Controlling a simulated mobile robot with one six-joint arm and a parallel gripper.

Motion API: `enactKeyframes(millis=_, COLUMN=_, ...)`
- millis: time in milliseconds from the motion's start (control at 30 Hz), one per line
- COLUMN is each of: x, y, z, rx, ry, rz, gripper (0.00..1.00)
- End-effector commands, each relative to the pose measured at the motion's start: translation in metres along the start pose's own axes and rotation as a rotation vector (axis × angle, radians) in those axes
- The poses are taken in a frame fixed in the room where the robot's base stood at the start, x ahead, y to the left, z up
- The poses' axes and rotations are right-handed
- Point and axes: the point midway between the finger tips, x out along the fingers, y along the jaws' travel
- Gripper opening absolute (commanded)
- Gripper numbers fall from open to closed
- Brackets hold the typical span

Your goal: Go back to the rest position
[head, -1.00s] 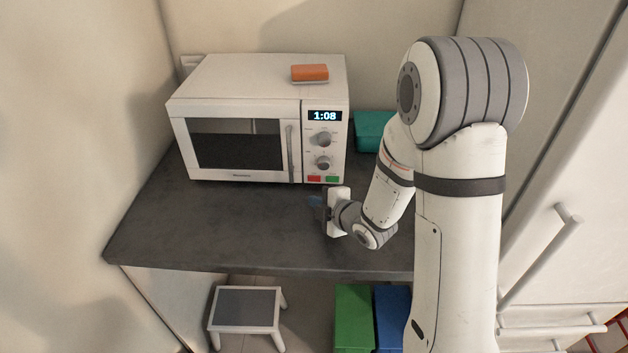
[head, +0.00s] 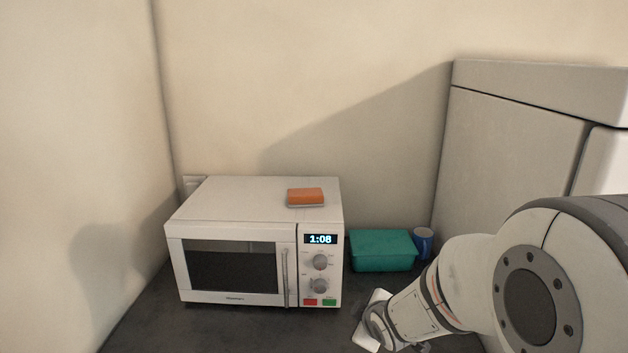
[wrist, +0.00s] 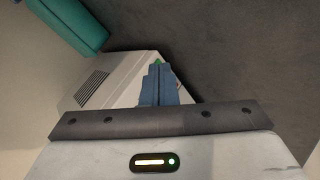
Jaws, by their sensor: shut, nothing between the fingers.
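My gripper shows in the wrist view (wrist: 157,82), its blue fingers together with nothing between them. It hangs over the dark countertop, with the white microwave behind the fingertips. In the head view my arm reaches in from the lower right, and its wrist end is low in the picture, in front of the microwave's right side; the fingers do not show there. The microwave (head: 222,232) stands on the counter (head: 215,330) with its door closed and its display at 1:08.
An orange-topped sponge (head: 305,196) lies on the microwave. A teal box (head: 382,252) and a blue cup (head: 423,243) stand right of it, near a tall pale cabinet (head: 515,150). Walls close off the left and back. Bare counter lies in front of the microwave.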

Motion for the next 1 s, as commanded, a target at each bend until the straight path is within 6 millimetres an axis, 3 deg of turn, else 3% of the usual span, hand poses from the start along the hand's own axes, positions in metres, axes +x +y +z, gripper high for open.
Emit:
enactKeyframes(millis=33, x=-0.022, y=0.006, z=0.009, rx=0.100, ry=-0.058, rz=0.000, gripper=0.00)
enactKeyframes(millis=167, x=-0.074, y=0.001, z=0.034, rx=0.387, ry=-0.214, rz=-0.034, gripper=0.00)
enactKeyframes(millis=300, x=-0.131, y=-0.020, z=0.052, rx=0.687, ry=-0.354, rz=-0.080, gripper=0.00)
enactKeyframes(millis=500, x=-0.190, y=-0.055, z=0.061, rx=0.976, ry=-0.492, rz=-0.149, gripper=0.00)
enactKeyframes(millis=667, x=-0.208, y=-0.068, z=0.062, rx=1.060, ry=-0.538, rz=-0.177, gripper=0.00)
enactKeyframes(millis=1000, x=-0.209, y=-0.070, z=0.062, rx=1.066, ry=-0.544, rz=-0.180, gripper=0.00)
